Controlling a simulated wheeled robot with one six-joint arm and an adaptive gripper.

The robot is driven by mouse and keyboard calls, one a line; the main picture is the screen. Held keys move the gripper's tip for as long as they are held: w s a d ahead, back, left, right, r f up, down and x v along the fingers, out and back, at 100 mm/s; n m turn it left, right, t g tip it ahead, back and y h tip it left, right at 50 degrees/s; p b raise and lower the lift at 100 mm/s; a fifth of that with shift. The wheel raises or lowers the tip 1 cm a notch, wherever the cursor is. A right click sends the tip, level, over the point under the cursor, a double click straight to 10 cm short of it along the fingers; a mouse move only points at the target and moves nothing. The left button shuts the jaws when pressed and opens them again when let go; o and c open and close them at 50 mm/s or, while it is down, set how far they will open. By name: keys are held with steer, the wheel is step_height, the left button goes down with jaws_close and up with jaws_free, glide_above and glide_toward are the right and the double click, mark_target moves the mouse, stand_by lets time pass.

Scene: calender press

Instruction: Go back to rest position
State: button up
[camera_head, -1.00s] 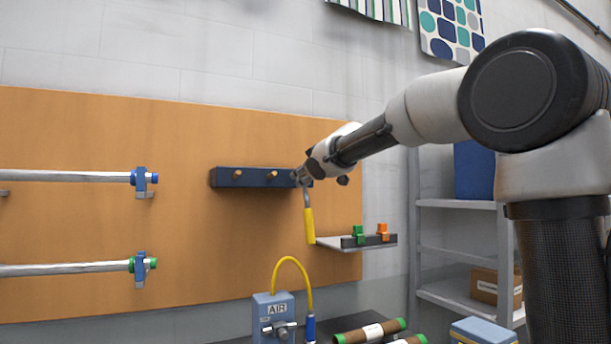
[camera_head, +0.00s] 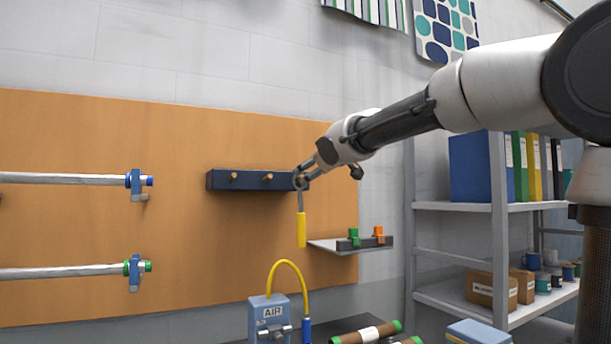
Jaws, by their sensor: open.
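My gripper (camera_head: 306,179) is open at the right end of the dark blue peg rack (camera_head: 222,180) on the orange board. A tool with a yellow handle (camera_head: 301,230) hangs straight down just below my fingertips, its metal shank reaching up to the rack's right end. The fingers partly hide the top of the tool, and I cannot tell whether they touch it. My arm reaches in from the right side of the view.
A small shelf (camera_head: 326,246) with green and orange clips is just right of the tool. Two metal rollers (camera_head: 70,179) are at the left. An AIR box (camera_head: 268,312) stands below. Grey shelving (camera_head: 455,207) with binders and boxes is at the right.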

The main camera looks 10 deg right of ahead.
steer(key=s+d+f+m+g+h, duration=0.1)
steer(key=s+d+f+m+g, duration=0.15)
steer(key=s+f, duration=0.45)
steer(key=s+d+f+m+g+h, duration=0.1)
steer(key=s+d+f+g, duration=0.25)
steer(key=f, duration=0.65)
steer(key=s+d+f+m+g, duration=0.1)
steer(key=s+d+f, duration=0.1)
steer(key=s+f, duration=0.3)
steer(key=s+d+f+m+g, duration=0.2)
steer(key=s+f, duration=0.4)
steer(key=s, duration=0.6)
steer(key=s+d+f+m+g+h, duration=0.1)
steer(key=s+d+f+g, duration=0.1)
steer(key=s+f, duration=0.4)
steer(key=s+d, duration=0.1)
steer(key=s, duration=0.1)
steer(key=shift+s+d+m, duration=0.3)
steer(key=shift+s+m, duration=0.05)
